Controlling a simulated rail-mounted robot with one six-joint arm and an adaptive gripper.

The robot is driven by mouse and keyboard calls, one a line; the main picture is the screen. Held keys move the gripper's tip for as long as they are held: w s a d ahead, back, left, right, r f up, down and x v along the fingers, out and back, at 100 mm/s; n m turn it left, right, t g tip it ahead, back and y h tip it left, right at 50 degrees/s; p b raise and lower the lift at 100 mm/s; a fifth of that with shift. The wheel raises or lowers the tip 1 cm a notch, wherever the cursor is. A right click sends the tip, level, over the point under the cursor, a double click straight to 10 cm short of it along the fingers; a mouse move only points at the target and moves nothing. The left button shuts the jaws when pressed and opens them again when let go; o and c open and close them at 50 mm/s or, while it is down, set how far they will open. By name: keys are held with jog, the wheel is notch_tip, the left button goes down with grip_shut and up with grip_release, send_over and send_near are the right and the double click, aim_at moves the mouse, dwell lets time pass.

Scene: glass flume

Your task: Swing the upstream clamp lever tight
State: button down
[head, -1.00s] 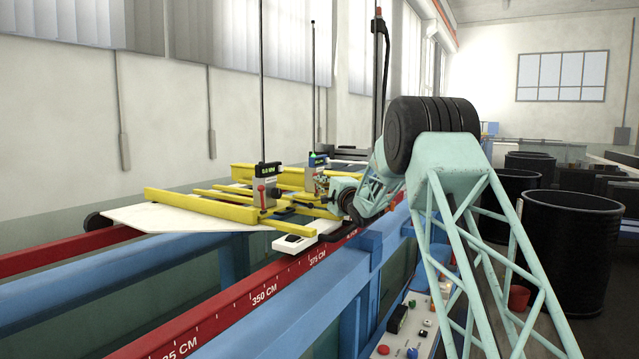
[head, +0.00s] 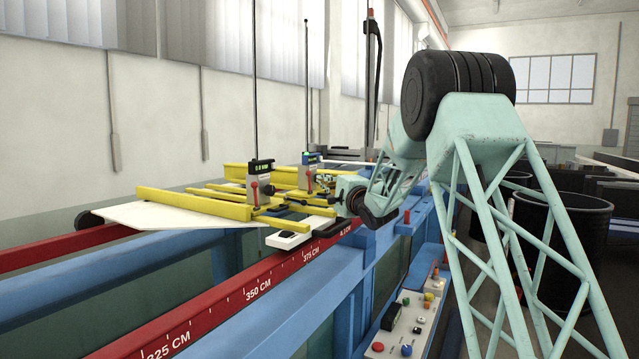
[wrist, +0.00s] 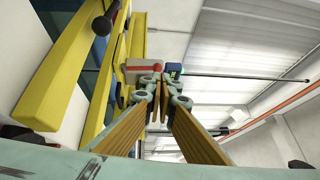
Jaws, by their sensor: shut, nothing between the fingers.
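The yellow carriage (head: 195,203) spans the flume rails and bears two gauge posts. The nearer post has a grey gauge block (head: 261,178) with a red-tipped lever (head: 254,188). I cannot tell which lever is the upstream one. My gripper (head: 326,181) is just right of the farther post, small and partly hidden by the wrist. In the wrist view my gripper (wrist: 160,82) is shut and empty, its tips close to a red part (wrist: 145,66). Contact is unclear.
A yellow bar (wrist: 65,62) and a black knob (wrist: 102,25) lie left of the fingers in the wrist view. The red scaled rail (head: 250,290) and blue flume frame (head: 330,300) run along the front. A control panel (head: 410,325) sits below my arm. Black barrels (head: 560,240) stand right.

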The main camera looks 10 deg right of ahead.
jog(key=shift+r+b+v, duration=0.2)
jog(key=shift+v, duration=0.95)
jog(key=shift+r+b+v, duration=0.15)
jog(key=shift+v, duration=0.95)
jog(key=shift+s+d, duration=0.1)
jog(key=shift+s, duration=0.05)
jog(key=s+d+f+n+g+h+b, duration=0.1)
jog(key=s+f+n+g+h+b, duration=0.15)
jog(key=s, duration=0.95)
jog(key=s+d+f+n+g+h+b, duration=0.1)
jog(key=s+f+n+g+h+b, duration=0.15)
jog(key=s, duration=0.95)
jog(key=s+d+f+n+g+h+b, duration=0.1)
jog(key=s+f+n+g+b, duration=0.15)
jog(key=s, duration=0.95)
jog(key=s+a+f+n+g+b, duration=0.1)
jog(key=s+f, duration=0.6)
jog(key=s, duration=0.8)
jog(key=s+a+f+n+g+b, duration=0.2)
jog(key=s+f, duration=0.5)
jog(key=s, duration=0.9)
jog(key=s+a+f+n+g+b, duration=0.2)
jog(key=s+f+n+g+b, duration=0.2)
jog(key=s, duration=1.2)
notch_tip(320, 180, down, 3)
jog(key=shift+f+n+y, duration=0.2)
jog(key=shift+n+y, duration=0.2)
jog(key=shift+n, duration=0.05)
jog(key=shift+s, duration=0.1)
